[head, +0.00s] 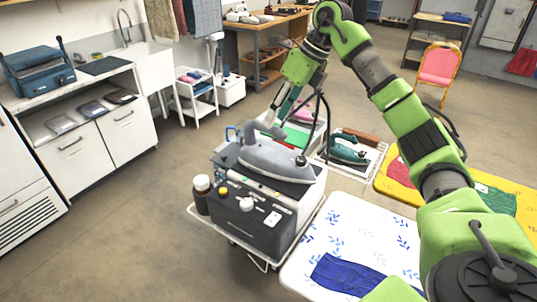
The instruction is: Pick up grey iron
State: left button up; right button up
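The grey iron (278,163) rests on top of a dark boiler station (258,212) on a cart near the middle of the head view. Its pointed end faces right and its handle side is toward the upper left. My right gripper (272,124) reaches down from above and behind, close to the iron's handle. The fingers are small and partly lost against the iron, so I cannot tell whether they touch it or how far apart they are. My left gripper is out of view.
A teal iron (346,149) stands on a tray just right of the cart. A brown bottle (201,195) is at the cart's left edge. A white patterned ironing board (327,231) with blue cloth (345,275) is in front right. The floor on the left is clear.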

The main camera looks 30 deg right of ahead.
aim_at(267, 130)
jog(key=shift+w+d+f, duration=0.1)
jog(key=shift+w+f, duration=0.4)
jog(key=shift+f, duration=0.2)
jog(key=shift+p+x, duration=0.85)
jog(key=shift+p, duration=0.1)
jog(key=shift+p+x, duration=0.35)
jog(key=shift+x, duration=0.9)
jog(key=shift+w+f, duration=0.15)
jog(key=shift+w, duration=0.1)
jog(key=shift+f, duration=0.1)
jog(key=shift+c, duration=1.1)
grip_shut()
jog(key=shift+r, duration=0.25)
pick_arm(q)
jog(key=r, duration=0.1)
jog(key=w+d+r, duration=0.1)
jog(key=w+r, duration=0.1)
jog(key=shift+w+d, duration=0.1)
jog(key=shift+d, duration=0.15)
pick_arm(e)
jog(key=shift+w+f, duration=0.1)
